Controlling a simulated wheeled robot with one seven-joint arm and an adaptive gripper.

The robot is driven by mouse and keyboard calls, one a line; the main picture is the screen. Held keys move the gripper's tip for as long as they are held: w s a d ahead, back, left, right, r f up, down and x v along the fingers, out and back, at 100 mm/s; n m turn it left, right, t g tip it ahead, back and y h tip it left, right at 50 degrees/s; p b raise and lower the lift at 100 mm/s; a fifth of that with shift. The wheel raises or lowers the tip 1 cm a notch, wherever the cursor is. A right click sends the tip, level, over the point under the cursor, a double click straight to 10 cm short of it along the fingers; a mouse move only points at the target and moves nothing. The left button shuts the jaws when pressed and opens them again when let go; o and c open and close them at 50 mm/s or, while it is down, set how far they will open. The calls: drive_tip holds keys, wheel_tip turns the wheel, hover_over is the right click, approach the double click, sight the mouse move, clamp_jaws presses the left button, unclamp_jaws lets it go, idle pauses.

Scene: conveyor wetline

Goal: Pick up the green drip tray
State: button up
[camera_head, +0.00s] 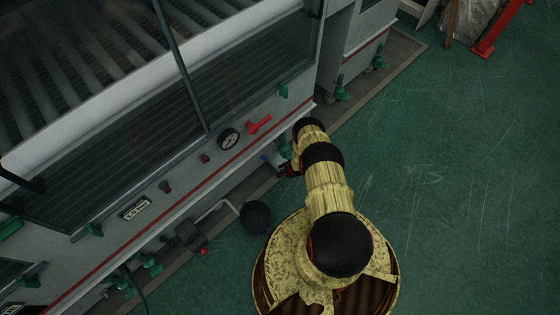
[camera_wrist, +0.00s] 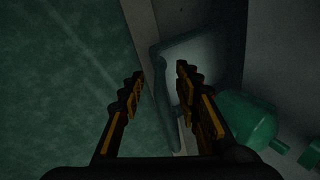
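The drip tray (camera_wrist: 158,62) shows in the wrist view as a shallow, dull grey-green tray with a raised rim, close to the machine's base. My gripper (camera_wrist: 160,74) is open. Its two fingers are apart, with the tray's near rim in the gap between them. I see no clear contact, and the right finger covers part of the tray. In the head view my gripper (camera_head: 287,170) is low beside the machine's front, mostly hidden by my arm. I cannot make out the tray clearly there.
The machine (camera_head: 225,165) with its glass front, gauge (camera_head: 228,139) and red lever (camera_head: 260,124) stands close on the left. A green rounded foot (camera_wrist: 247,120) is right of the fingers in the wrist view. Green floor (camera_head: 460,170) is open on the right.

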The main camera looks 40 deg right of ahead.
drive_tip(key=b+x, duration=0.1)
drive_tip(key=x, duration=0.2)
drive_tip(key=shift+w+f, duration=0.1)
drive_tip(key=shift+f, duration=0.1)
drive_tip(key=shift+c, duration=1.1)
clamp_jaws()
drive_tip(key=shift+r, duration=0.1)
